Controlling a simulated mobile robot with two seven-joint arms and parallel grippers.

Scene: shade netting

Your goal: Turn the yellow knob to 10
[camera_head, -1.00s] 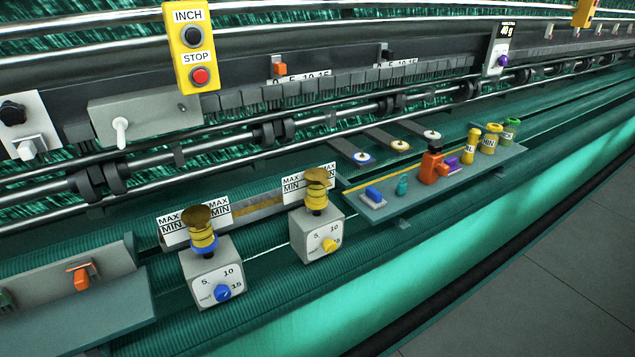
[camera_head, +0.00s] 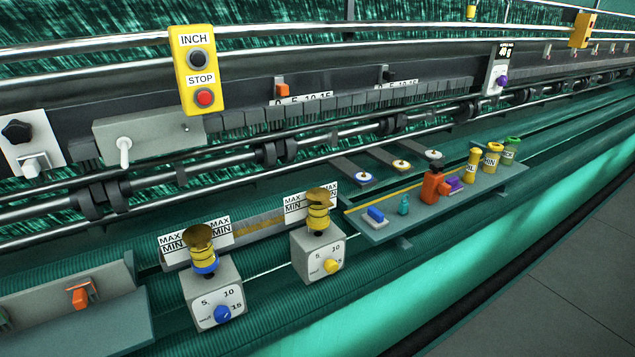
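The yellow knob (camera_head: 331,266) is on the front face of a light grey box (camera_head: 318,244) near the middle of the head view. The dial face around it carries the marks 5, 10 and 15. The knob's exact pointing is too small to tell. A yellow post with a brown cap (camera_head: 318,211) stands on top of this box. A similar box (camera_head: 213,290) to the left has a blue knob (camera_head: 222,313) and the same kind of dial. Neither of my grippers is in the view.
A grey shelf (camera_head: 437,208) to the right holds an orange bottle (camera_head: 430,187), yellow containers and small items. Another tray (camera_head: 110,326) with an orange item (camera_head: 80,293) is at lower left. A yellow INCH/STOP box (camera_head: 199,70) hangs above. The teal fabric in front is clear.

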